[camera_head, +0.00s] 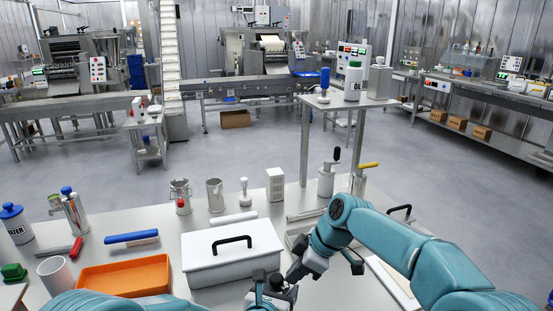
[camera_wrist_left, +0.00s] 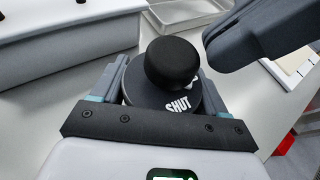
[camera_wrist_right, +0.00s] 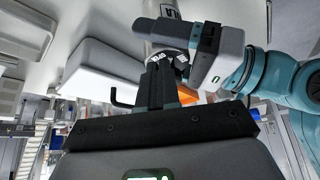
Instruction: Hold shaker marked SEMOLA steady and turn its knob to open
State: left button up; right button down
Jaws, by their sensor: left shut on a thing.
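The shaker has a dark lid with a round black knob (camera_wrist_left: 172,62); the white word SHUT shows on the lid (camera_wrist_left: 182,104) in the left wrist view. My left gripper (camera_wrist_left: 160,92) is shut around the shaker, one finger on each side. In the head view the left gripper (camera_head: 268,292) is at the bottom centre, in front of the white box. My right gripper (camera_wrist_right: 160,85) has its fingers close together, with no thing seen between them. Its dark finger (camera_wrist_left: 255,40) is just right of the knob in the left wrist view.
A white box (camera_head: 232,262) with a black handle stands behind the left gripper. An orange tray (camera_head: 122,279) lies to its left. A shaker with a black knob (camera_head: 326,180) and a yellow-handled item (camera_head: 360,180) stand farther back. Bare table shows around x 330 only in small patches.

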jog(key=shift+w+a, duration=0.15)
jog(key=shift+w, duration=0.05)
dwell(0.5)
notch_tip(320, 180, up, 6)
jog(key=d, duration=0.1)
dwell(0.6)
jog(key=shift+s+a+f, duration=0.1)
jog(key=shift+s+f, duration=0.25)
jog(key=shift+f, duration=0.65)
jog(key=shift+s+a+f, duration=0.15)
jog(key=shift+s+f, duration=0.15)
jog(key=shift+f, duration=0.75)
jog(key=shift+s+a+f, duration=0.1)
jog(key=shift+s+f, duration=0.25)
jog(key=shift+f, duration=0.65)
